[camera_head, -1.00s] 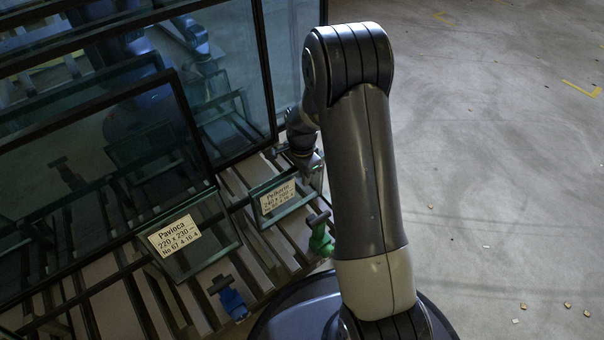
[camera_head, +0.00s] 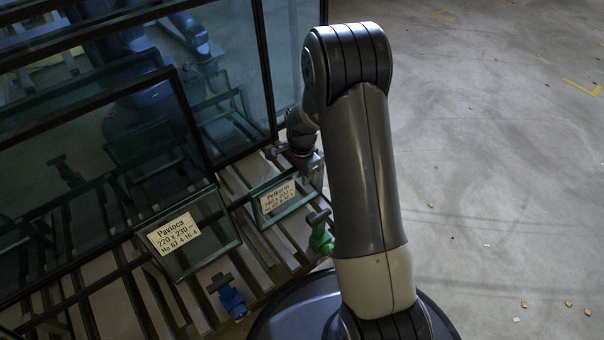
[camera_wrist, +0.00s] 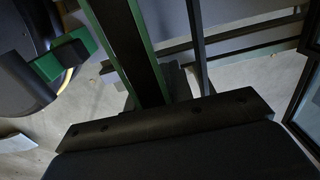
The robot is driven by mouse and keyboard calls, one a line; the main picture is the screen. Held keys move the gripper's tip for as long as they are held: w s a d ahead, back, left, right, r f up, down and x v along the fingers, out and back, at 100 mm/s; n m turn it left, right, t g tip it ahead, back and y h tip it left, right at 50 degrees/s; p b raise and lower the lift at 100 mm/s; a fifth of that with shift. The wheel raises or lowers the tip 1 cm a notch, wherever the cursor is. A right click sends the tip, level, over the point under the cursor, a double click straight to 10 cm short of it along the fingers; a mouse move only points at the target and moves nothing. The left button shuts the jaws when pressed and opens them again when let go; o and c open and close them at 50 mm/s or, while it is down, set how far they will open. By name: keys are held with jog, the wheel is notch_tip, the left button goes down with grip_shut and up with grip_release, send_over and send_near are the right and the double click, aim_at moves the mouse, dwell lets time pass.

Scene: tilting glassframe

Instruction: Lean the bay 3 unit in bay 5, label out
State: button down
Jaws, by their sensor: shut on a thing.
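A double-glazed unit with a white label reading roughly "Petkarin" (camera_head: 278,197) stands tilted on the slatted rack, right of a "Pavloca" unit (camera_head: 187,240). Both labels face the camera. My gripper (camera_head: 303,160) is just above and right of the Petkarin unit, partly hidden by my arm. In the wrist view a green-edged unit with a dark spacer (camera_wrist: 127,45) runs edge-on up to the dark bar of my gripper (camera_wrist: 170,118). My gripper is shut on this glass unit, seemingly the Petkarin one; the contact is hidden. Bay numbers are not visible.
A green clamp with a dark T-handle (camera_head: 321,238) stands near my base; it also shows in the wrist view (camera_wrist: 62,58). A blue clamp (camera_head: 232,302) stands lower left. Large dark-framed panes (camera_head: 90,150) lean behind. The floor at right is open, with small scraps.

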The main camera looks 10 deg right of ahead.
jog(key=c, duration=1.2)
grip_release()
jog(key=shift+o, duration=0.2)
notch_tip(320, 180, up, 11)
jog(key=p, duration=0.4)
jog(key=shift+p, duration=0.3)
jog(key=shift+c, duration=0.5)
